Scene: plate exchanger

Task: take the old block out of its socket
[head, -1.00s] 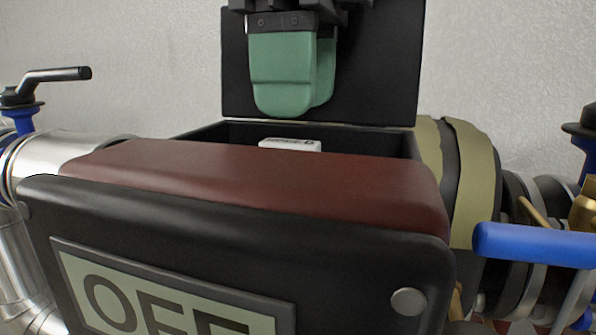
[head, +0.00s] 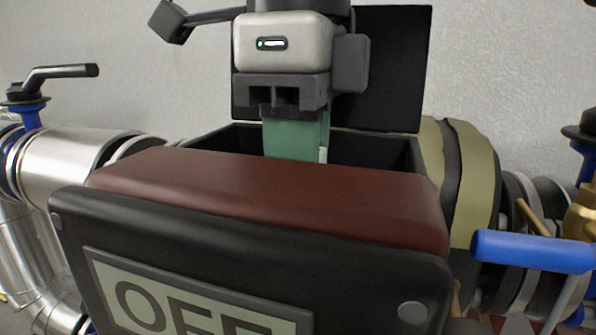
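The old block, white with dark marks a second ago, is in the open black box (head: 408,152) behind the red-brown padded edge. Now only a pale sliver, probably its right end (head: 323,155), shows beside the fingers. One gripper, which I take for my right, has a grey-white body with a small green light. It points down, its green fingers (head: 292,138) reaching into the box in front of the block. Their tips are hidden by the padded edge. I cannot tell whether they touch or hold the block. The socket is hidden. My other gripper is out of view.
The raised black lid (head: 392,70) stands behind the gripper. The padded edge (head: 270,195) and the black front panel with an OFF sign (head: 200,305) are in front. A blue handle (head: 530,250) sticks out at right. Metal pipes (head: 70,165) and a valve lever (head: 60,72) are at left.

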